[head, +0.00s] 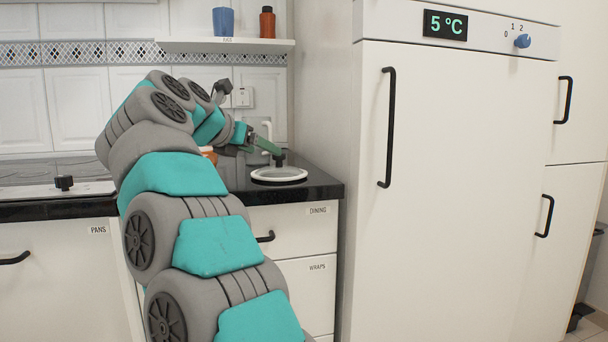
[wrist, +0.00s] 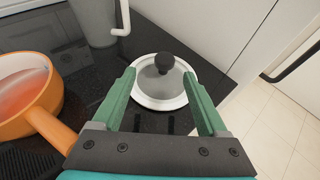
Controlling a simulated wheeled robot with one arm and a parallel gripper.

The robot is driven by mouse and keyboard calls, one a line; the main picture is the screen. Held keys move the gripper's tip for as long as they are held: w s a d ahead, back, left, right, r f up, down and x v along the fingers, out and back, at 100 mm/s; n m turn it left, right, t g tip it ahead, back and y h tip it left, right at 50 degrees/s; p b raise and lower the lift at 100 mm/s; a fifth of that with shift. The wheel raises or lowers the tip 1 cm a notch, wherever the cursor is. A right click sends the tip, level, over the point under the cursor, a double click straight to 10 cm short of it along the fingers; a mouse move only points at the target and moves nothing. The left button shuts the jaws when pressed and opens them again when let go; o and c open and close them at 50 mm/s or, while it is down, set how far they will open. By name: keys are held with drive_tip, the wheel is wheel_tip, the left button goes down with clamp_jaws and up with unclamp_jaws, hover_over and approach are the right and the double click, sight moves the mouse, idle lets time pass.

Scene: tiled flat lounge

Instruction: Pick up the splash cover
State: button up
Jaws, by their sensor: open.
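The splash cover (head: 279,174) is a round lid with a pale rim, a clear middle and a black knob. It lies flat on the black counter near its right end. In the wrist view the splash cover (wrist: 160,98) sits ahead of my gripper (wrist: 164,92), and its knob shows between the two green fingers. My gripper (head: 272,153) is open and empty, and it looks close to the knob in the head view. I cannot tell whether a finger touches it.
An orange pan (wrist: 50,118) with a handle stands left of the cover. A grey container (wrist: 92,20) is behind it. The black counter (head: 325,188) ends near the tall white fridge (head: 450,190) on the right. A shelf (head: 225,45) with a blue cup hangs above.

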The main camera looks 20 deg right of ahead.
sight(279, 165)
drive_tip(key=x, duration=0.7)
drive_tip(key=shift+d+f, duration=0.1)
drive_tip(key=shift+d, duration=0.35)
clamp_jaws()
